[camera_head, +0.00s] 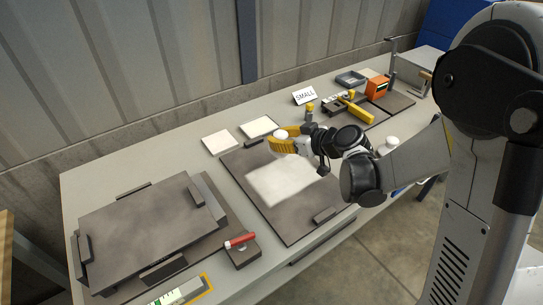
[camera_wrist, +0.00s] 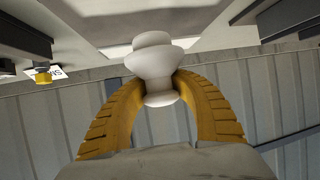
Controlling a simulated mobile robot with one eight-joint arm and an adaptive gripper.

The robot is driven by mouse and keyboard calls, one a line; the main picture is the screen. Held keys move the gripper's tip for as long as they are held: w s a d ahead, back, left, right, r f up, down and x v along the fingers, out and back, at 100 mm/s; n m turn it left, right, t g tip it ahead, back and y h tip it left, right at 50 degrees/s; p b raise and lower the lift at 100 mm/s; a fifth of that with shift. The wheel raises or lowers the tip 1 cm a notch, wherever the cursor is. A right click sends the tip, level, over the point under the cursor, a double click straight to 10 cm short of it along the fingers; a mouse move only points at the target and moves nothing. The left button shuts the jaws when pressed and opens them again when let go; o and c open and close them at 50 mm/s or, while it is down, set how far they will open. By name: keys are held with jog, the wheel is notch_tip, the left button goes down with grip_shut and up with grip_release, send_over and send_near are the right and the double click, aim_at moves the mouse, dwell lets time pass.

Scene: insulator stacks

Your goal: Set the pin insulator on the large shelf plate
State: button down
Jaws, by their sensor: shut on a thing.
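The white pin insulator (camera_wrist: 152,62) is held between the two yellow fingers of my gripper (camera_wrist: 160,103) in the wrist view, with its stepped body standing out past the fingertips. In the head view the insulator (camera_head: 281,134) shows as a small white shape at my gripper (camera_head: 285,145), above the back part of a wide flat dark plate (camera_head: 290,222). A second, raised dark plate (camera_head: 150,228) with black edge blocks is at the left of the bench. I cannot read a label that tells which is the large shelf plate. The gap below the insulator cannot be judged.
Two pale square tiles (camera_head: 220,142) lie behind the middle plate. A SMALL sign (camera_head: 305,95), an orange box (camera_head: 377,88) and a yellow-handled tool (camera_head: 357,110) are at the back right. A red-handled piece (camera_head: 240,240) sits between the plates.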

jog(key=shift+w+a+f+b, duration=0.2)
jog(key=shift+a+f, duration=0.2)
jog(key=shift+a, duration=0.15)
jog(key=shift+w+a+f+b, duration=0.1)
jog(key=shift+w+a+f, duration=0.05)
jog(key=shift+a+f, duration=0.3)
jog(key=shift+f+b, duration=1)
jog(key=shift+f, duration=0.75)
jog(key=shift+f, duration=0.25)
jog(key=c, duration=1.1)
grip_release()
jog(key=shift+r, duration=0.1)
jog(key=shift+o, duration=0.2)
